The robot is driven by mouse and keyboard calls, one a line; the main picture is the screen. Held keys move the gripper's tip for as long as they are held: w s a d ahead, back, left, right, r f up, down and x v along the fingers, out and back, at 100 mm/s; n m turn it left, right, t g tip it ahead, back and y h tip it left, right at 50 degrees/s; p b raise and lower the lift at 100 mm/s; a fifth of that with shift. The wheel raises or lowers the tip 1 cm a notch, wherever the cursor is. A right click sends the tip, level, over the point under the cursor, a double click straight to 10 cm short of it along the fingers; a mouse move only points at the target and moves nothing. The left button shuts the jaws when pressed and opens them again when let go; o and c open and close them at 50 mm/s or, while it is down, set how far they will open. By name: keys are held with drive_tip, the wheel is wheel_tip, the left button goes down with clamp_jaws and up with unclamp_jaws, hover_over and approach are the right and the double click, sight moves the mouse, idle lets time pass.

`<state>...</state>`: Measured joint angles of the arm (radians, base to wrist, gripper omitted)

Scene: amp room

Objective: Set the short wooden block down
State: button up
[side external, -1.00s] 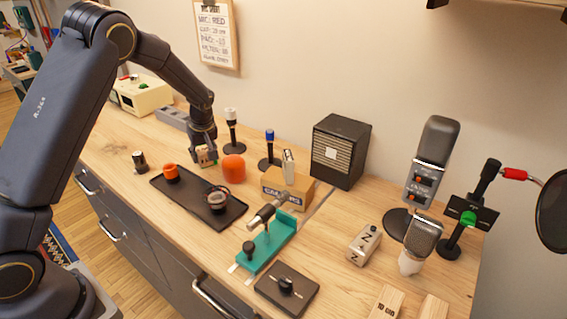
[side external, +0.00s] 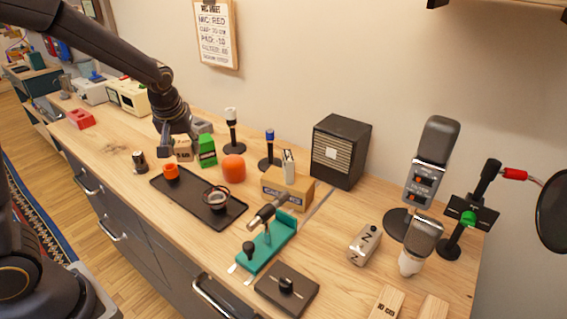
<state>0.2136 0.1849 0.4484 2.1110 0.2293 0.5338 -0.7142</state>
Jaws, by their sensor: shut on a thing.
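The short wooden block (side external: 184,150), with dark marks on its face, is at the back left of the bench. My gripper (side external: 175,148) is shut on it from above. The gripper hides part of the block, and I cannot tell whether its underside touches the bench. A green box (side external: 206,151) stands just to the right of the block.
A dark cylinder (side external: 139,162) stands to the left, an orange rounded object (side external: 233,168) to the right. Bare bench (side external: 110,135) lies left of the gripper.

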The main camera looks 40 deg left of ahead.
drive_tip(key=w+a+m, duration=0.2)
drive_tip(key=w+a, duration=0.1)
drive_tip(key=a, duration=0.6)
drive_tip(key=s+a+n, duration=0.2)
drive_tip(key=s+a, duration=0.3)
drive_tip(key=a, duration=0.6)
drive_tip(key=w+a+f, duration=0.2)
drive_tip(key=w+f, duration=0.1)
drive_tip(key=w+a+f, duration=0.5)
drive_tip(key=w+f, duration=0.1)
drive_tip(key=w, duration=0.1)
drive_tip(key=shift+w+a+f, duration=0.1)
drive_tip(key=shift+a, duration=0.15)
drive_tip(key=shift+w+a+f, duration=0.2)
drive_tip(key=shift+w+f, duration=0.05)
drive_tip(key=shift+f, duration=0.15)
drive_tip(key=shift+w+a+f, duration=0.1)
drive_tip(key=shift+w+f, duration=0.05)
drive_tip(key=shift+f, duration=1.6)
drive_tip(key=o, duration=1.2)
drive_tip(key=shift+f, duration=0.1)
